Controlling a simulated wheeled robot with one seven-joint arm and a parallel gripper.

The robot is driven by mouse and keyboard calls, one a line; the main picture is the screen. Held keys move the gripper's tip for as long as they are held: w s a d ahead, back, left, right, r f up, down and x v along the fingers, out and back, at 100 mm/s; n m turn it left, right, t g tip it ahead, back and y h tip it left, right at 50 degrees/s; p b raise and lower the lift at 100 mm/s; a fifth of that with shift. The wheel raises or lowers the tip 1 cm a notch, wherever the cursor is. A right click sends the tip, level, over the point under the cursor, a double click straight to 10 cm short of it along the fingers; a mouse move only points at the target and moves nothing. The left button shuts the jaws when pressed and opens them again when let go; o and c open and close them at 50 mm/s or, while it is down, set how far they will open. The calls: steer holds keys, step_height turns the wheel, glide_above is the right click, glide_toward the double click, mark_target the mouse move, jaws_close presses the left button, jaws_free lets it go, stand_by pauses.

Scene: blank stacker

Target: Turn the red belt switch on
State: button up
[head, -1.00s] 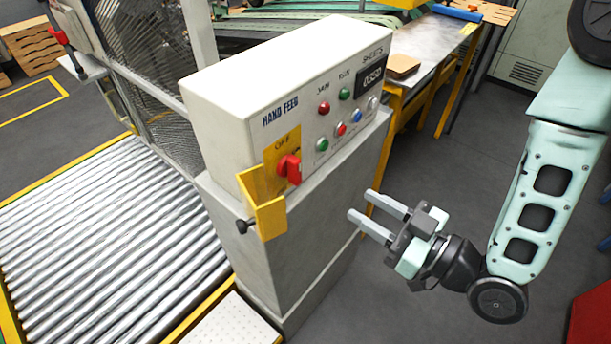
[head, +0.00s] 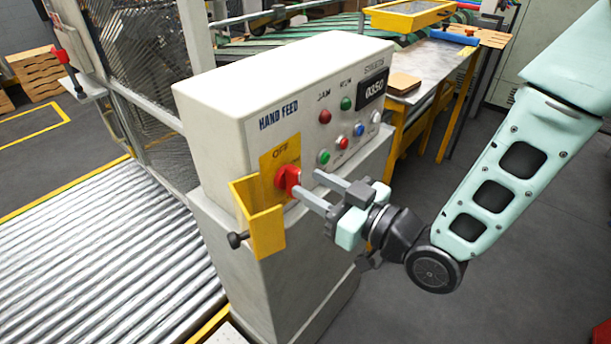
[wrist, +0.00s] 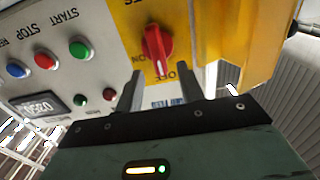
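The red belt switch (head: 287,179) is a rotary knob on a yellow plate (head: 281,154) marked OFF, on the front of the white HAND FEED control box (head: 220,121). In the wrist view the red knob (wrist: 157,52) stands just beyond and between my fingertips, with its white pointer line along it. My gripper (head: 308,186) is open, its two fingers apart and aimed at the panel, close to the switch. In the head view one fingertip overlaps the knob's right side. I cannot tell whether it touches.
A yellow guard bracket (head: 262,227) juts out at the switch's left. A roller conveyor (head: 95,255) lies left; open floor lies right.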

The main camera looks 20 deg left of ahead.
steer(key=shift+x, duration=1.35)
jaws_close()
steer(key=shift+m, duration=0.3)
steer(key=shift+w+d+f+m+b, duration=0.25)
steer(key=shift+m+b, duration=0.55)
steer(key=shift+m, duration=2.1)
steer(key=shift+w+f+m+b, duration=0.3)
steer(key=shift+m+b, duration=0.5)
steer(key=shift+m, duration=2.1)
steer(key=shift+w+d+f+m+b, duration=0.25)
steer(key=shift+m+b, duration=0.55)
steer(key=shift+m, duration=2.1)
steer(key=shift+a+f, duration=0.1)
